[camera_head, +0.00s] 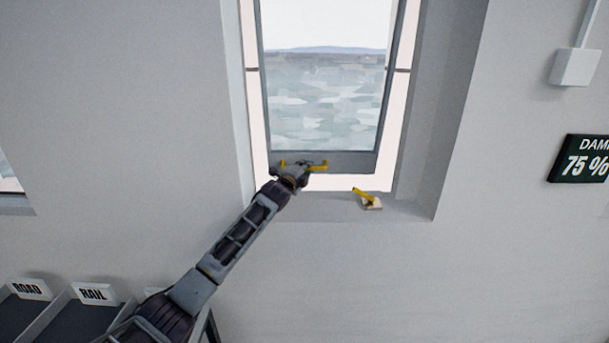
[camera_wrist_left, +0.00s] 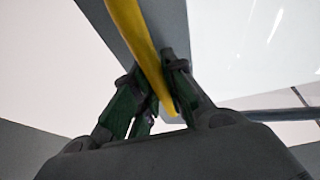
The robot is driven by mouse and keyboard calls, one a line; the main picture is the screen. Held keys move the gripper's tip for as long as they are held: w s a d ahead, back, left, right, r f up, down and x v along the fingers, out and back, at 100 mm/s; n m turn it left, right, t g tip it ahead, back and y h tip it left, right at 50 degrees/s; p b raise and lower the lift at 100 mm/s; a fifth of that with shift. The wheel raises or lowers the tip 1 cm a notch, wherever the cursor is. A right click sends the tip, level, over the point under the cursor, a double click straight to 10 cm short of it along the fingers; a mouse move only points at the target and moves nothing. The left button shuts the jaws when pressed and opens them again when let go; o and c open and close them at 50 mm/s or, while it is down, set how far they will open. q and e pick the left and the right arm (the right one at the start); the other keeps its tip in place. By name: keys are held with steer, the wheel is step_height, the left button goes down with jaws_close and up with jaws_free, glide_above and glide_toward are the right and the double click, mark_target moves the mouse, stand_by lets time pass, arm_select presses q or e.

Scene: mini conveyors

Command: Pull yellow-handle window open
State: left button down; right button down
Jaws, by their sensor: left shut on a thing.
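The window (camera_head: 325,162) is a grey-framed pane in a wall recess. Its bottom edge stands away from the opening, with a bright gap below and beside it, so it is tilted partly open. A yellow handle (camera_head: 318,168) runs along its bottom rail. My left gripper (camera_head: 293,172) is at the left part of this handle. In the left wrist view the gripper fingers (camera_wrist_left: 152,95) are shut around the yellow bar (camera_wrist_left: 135,28), and the grey frame (camera_wrist_left: 160,22) is just behind it. The gripper covers part of the handle in the head view. My right gripper is not in view.
A small yellow lever on a pale base (camera_head: 368,201) sits on the window sill (camera_head: 405,210). A grey box (camera_head: 575,67) and a dark sign reading 75 % (camera_head: 580,158) are on the right wall. Bins labelled ROAD (camera_head: 27,288) and RAIL (camera_head: 93,294) stand at lower left.

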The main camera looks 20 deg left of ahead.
arm_select(q)
steer(key=shift+w+a+r+b, duration=0.1)
steer(key=shift+w+a+b, duration=0.1)
steer(key=shift+w, duration=0.45)
steer(key=shift+w+a+b, duration=0.1)
steer(key=shift+w+b, duration=0.1)
steer(key=shift+w, duration=0.4)
steer(key=c, duration=1.5)
jaws_free()
steer(key=shift+w, duration=0.1)
steer(key=shift+o, duration=0.2)
steer(key=shift+s+a, duration=0.1)
steer(key=shift+s, duration=0.15)
steer(key=shift+s+a, duration=0.2)
steer(key=shift+s, duration=1.7)
steer(key=shift+s+a, duration=0.2)
steer(key=shift+s, duration=1.75)
steer(key=shift+s+a, duration=0.2)
steer(key=shift+s, duration=1.7)
steer(key=shift+s, duration=0.1)
